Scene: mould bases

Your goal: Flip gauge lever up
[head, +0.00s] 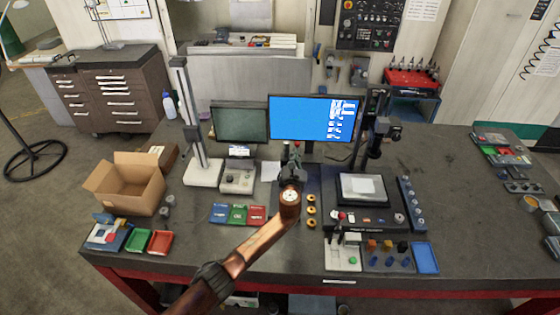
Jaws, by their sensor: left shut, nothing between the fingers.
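My left gripper (296,152) is at the end of the copper-coloured arm that comes in from the lower left. It is shut and empty, over the bench in front of the two screens. A tall grey column gauge (190,112) on a pale base stands to its left. A grey box with a dial (237,178) sits between that column and the gripper. A dark stand with a gauge head (383,130) is to the right. No lever can be made out clearly; the gripper and wrist hide part of the bench behind them. My right gripper is not in view.
A blue screen (314,117) and a dark screen (240,122) stand behind the gripper. A black plate with a white block (363,186) lies to the right. Coloured trays (238,214) and a cardboard box (124,185) are left. The right bench (450,220) has bare room.

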